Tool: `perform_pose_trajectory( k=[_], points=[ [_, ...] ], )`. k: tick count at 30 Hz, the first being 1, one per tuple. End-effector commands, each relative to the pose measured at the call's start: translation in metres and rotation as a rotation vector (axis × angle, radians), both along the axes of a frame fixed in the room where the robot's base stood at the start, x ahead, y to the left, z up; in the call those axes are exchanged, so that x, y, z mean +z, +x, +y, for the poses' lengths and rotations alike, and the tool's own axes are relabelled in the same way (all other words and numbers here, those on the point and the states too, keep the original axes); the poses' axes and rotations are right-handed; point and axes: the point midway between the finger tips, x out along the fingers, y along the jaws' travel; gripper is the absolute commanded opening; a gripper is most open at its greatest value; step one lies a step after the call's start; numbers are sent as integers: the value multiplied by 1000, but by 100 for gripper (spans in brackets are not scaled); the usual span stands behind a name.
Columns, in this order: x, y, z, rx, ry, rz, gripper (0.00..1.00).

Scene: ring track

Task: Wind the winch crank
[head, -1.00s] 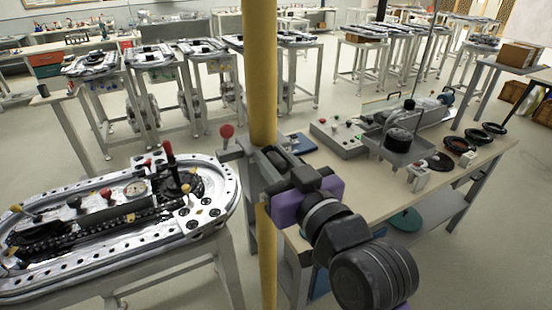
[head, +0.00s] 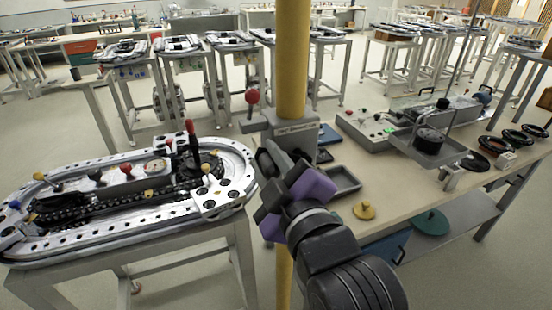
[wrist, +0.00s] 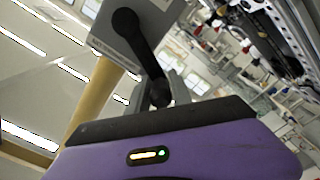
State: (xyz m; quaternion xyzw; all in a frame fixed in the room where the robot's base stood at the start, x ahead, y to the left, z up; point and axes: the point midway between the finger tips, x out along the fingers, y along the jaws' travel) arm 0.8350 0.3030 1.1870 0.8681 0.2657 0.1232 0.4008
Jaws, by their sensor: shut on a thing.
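The winch is a grey box (head: 290,131) with a label, mounted on a yellow post (head: 292,60). In the wrist view the winch box (wrist: 140,28) shows its black crank (wrist: 140,48), whose arm runs from a round hub down to the handle end just beyond my gripper's palm. My gripper (head: 268,160), purple with dark fingers, is at the winch's front, below its label. It is shut on the crank handle, which it mostly hides in the head view. In the wrist view my gripper (wrist: 163,98) is at the crank's lower end.
A red-knobbed lever (head: 252,97) stands up at the winch's left. An oval track table (head: 225,200) is close on the left. A workbench (head: 400,200) with a tray (head: 343,181), control box and black rings is on the right. Floor shows between them.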

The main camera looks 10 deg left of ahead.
Motion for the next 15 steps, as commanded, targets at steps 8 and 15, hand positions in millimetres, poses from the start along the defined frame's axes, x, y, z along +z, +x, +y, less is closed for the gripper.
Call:
perform_pose_trajectory(
  k=[8,15],
  points=[
    [-31,-5,8,6,-218,-138,0],
    [-48,-6,9,8,-392,-257,0]
  ],
)
